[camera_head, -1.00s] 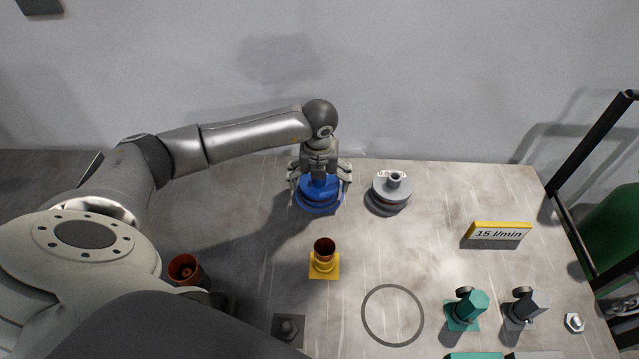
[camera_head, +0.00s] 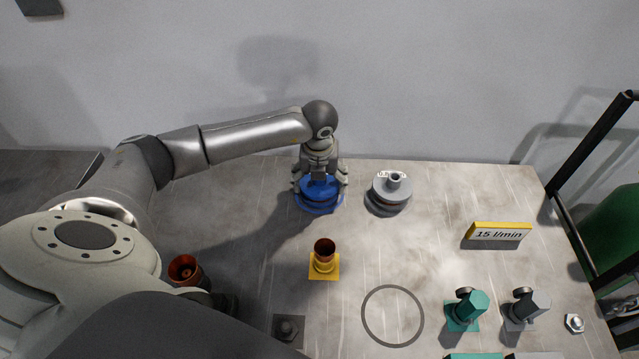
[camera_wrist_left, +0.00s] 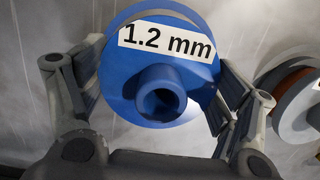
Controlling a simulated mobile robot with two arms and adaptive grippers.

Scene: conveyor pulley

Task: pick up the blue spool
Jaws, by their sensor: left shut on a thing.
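The blue spool (camera_head: 319,194) sits upright near the back edge of the table in the head view. In the left wrist view the blue spool (camera_wrist_left: 160,72) shows its round top, a hollow hub and a white "1.2 mm" label. My left gripper (camera_head: 320,184) comes down on it from above. In the left wrist view my left gripper (camera_wrist_left: 162,95) has a finger against each side of the spool and is shut on it. Whether the spool is clear of the table cannot be told. My right gripper is not in view.
A grey spool (camera_head: 391,191) stands close to the right of the blue one. A copper-coloured cup on a yellow base (camera_head: 324,262) stands in front. A yellow "15 l/min" sign (camera_head: 498,232) and teal and grey fittings are at the right. A wall rises behind.

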